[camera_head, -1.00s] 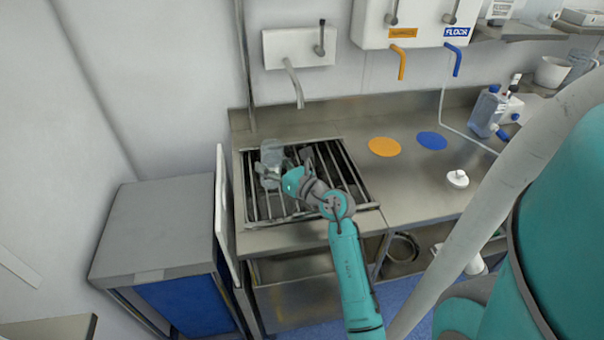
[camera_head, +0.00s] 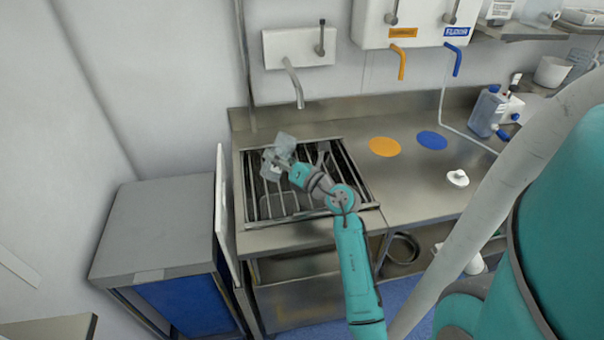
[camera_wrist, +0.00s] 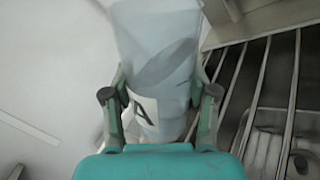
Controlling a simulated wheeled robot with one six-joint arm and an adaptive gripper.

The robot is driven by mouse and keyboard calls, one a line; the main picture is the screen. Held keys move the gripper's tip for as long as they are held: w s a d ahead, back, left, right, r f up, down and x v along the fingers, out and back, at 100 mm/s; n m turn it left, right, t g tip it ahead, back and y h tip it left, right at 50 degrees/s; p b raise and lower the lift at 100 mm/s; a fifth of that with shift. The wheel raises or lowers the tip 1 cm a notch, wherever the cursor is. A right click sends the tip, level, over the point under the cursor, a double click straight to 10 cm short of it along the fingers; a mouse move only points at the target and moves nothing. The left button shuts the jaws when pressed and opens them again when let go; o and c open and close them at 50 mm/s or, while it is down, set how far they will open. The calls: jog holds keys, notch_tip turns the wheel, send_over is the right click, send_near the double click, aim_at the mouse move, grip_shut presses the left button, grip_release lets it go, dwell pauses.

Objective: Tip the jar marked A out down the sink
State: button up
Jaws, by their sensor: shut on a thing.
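In the head view the jar (camera_head: 285,143) is tilted, held above the left back part of the sink (camera_head: 290,205). The sink is covered by a grate of metal bars. My gripper (camera_head: 283,160) is small in the head view. I cannot tell whether liquid is in the jar or flowing out.
A tap spout (camera_head: 295,85) hangs from the wall behind the sink. Orange (camera_head: 384,146) and blue (camera_head: 432,140) discs and a white lidded piece (camera_head: 457,178) are on the counter at right. A white panel (camera_head: 226,210) stands at the sink's left edge.

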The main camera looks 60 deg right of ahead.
jog(key=shift+f+m, duration=0.25)
jog(key=shift+m, duration=0.65)
jog(key=shift+a+r+m, duration=0.15)
jog(key=shift+r+m, duration=0.4)
jog(key=shift+m, duration=0.35)
jog(key=shift+w+f+m+h, duration=0.1)
jog(key=shift+f+m+h, duration=0.25)
jog(key=shift+m, duration=0.55)
dwell(0.5)
jog(key=shift+r+m, duration=0.65)
jog(key=shift+m, duration=0.25)
dwell(0.8)
jog(key=shift+s+d+f+m+h, duration=0.2)
jog(key=shift+d+m, duration=0.1)
jog(key=shift+m, duration=0.2)
jog(key=shift+s+d+f+m+h, duration=0.15)
jog(key=shift+d+m, duration=0.15)
jog(key=shift+m, duration=0.2)
dwell(1.2)
jog(key=shift+w+m, duration=0.1)
jog(key=shift+m, duration=0.3)
dwell(0.5)
